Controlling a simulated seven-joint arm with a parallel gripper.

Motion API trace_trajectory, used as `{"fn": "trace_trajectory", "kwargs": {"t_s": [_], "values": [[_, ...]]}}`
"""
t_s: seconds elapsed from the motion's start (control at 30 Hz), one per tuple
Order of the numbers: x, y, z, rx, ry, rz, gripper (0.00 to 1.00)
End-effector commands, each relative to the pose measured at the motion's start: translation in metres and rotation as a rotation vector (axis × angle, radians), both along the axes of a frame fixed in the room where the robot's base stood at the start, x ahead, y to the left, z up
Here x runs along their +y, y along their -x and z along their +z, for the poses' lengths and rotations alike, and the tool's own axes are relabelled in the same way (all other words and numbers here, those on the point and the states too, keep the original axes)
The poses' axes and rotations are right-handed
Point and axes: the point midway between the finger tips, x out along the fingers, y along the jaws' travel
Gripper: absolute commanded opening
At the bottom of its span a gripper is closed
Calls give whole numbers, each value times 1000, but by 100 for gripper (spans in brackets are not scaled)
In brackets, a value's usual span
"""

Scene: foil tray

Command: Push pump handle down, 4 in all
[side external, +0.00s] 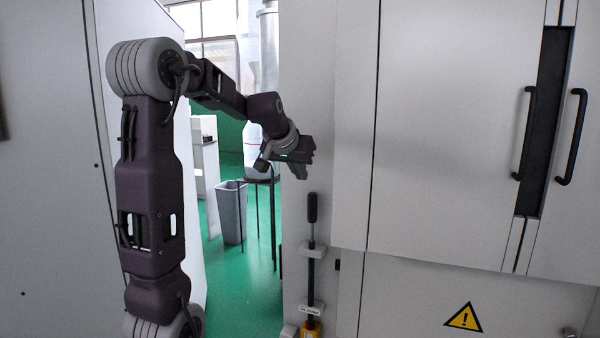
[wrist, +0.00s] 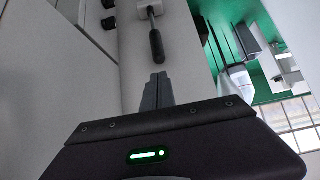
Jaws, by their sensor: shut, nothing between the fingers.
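The pump handle (side external: 312,208) is a black upright grip on a dark rod, mounted on the grey machine wall in the side view. In the wrist view, the black handle (wrist: 156,46) lies just beyond my shut fingertips (wrist: 158,78), with a visible gap. The handle's grip is fully visible in both views.
Cabinet doors with black bar handles (side external: 525,133) stand at the right. A yellow warning triangle (side external: 464,318) is on the lower panel. A grey bin (side external: 232,212) and a dark-legged stand (side external: 262,180) stand on the green floor behind. The space around the grip looks clear.

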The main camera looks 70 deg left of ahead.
Motion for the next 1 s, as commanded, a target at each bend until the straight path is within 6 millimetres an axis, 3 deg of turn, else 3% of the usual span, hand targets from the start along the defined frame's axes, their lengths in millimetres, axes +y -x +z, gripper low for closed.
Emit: {"fn": "trace_trajectory", "kwargs": {"t_s": [0.6,0.67,0.83,1.0], "values": [[1,0,0,-3,4,3,0],[8,-4,2,-24,41,31,0],[44,-33,22,-196,287,180,0],[61,-56,41,-314,433,233,0]]}}
